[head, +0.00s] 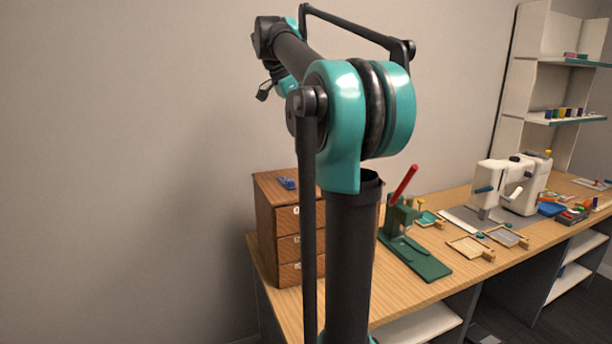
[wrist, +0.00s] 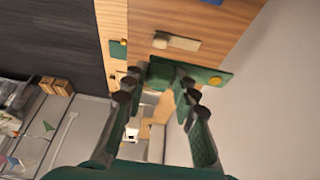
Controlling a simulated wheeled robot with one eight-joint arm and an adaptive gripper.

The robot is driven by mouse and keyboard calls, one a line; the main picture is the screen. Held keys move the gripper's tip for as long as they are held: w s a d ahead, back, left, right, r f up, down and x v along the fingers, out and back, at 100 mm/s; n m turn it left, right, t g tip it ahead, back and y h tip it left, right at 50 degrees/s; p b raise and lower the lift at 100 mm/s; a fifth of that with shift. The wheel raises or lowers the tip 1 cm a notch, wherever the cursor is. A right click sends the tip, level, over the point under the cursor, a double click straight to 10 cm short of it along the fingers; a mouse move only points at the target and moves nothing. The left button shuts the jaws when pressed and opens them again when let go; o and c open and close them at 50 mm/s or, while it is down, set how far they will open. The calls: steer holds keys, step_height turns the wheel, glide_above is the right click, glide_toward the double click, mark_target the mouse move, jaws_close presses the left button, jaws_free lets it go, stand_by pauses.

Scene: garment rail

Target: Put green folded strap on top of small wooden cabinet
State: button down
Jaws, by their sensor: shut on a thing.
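The small wooden cabinet (head: 268,222) stands at the left end of the table in the head view, with drawers in its front. A small blue object (head: 287,183) lies on its top. My gripper (wrist: 157,82) shows in the wrist view, its two fingers spaced around a dark green piece, which appears to be the green folded strap (wrist: 162,74). The piece spans between the fingertips and reaches out to the right. In the head view my gripper is mostly hidden behind my raised arm, above and behind the cabinet, and the strap cannot be made out.
A green press (head: 420,262) with a red handle stands right of the cabinet. A white sewing machine (head: 505,187), small trays and loose items are farther right on the wooden table (head: 397,292). White shelves (head: 566,62) stand at the back right. My arm covers part of the cabinet.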

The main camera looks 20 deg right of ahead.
step_height(320, 180, down, 15)
stand_by(0.5)
steer(key=c, duration=1.2)
jaws_free()
steer(key=v, duration=1.2)
steer(key=shift+r, duration=0.1)
